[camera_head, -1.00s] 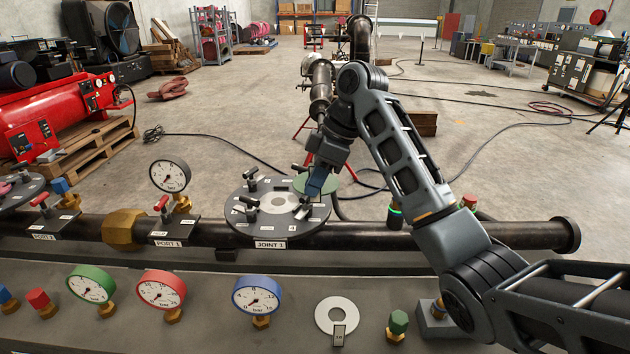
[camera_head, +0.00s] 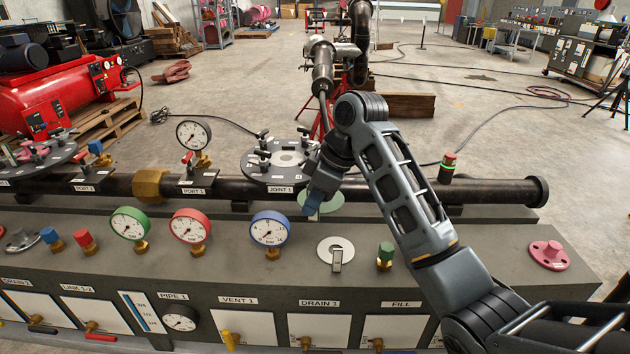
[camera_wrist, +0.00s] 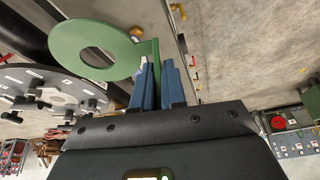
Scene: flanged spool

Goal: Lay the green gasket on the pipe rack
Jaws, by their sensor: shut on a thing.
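The green gasket (camera_head: 331,203) is a flat ring with a tab. My gripper (camera_head: 310,206) is shut on its tab, and the wrist view shows the ring (camera_wrist: 68,42) sticking out beside the blue fingers (camera_wrist: 153,84). In the head view it is in front of the black pipe (camera_head: 400,188), right of the JOINT 1 disc (camera_head: 268,174); fingers partly hide it. I cannot tell its height above the surface. The grey bench (camera_head: 455,240) bears pipe and fittings; I cannot tell whether it is the pipe rack.
Gauges with blue (camera_head: 269,234) and red (camera_head: 190,230) rims stand left. A pink flanged part (camera_head: 548,254) is far right, with bare bench top between.

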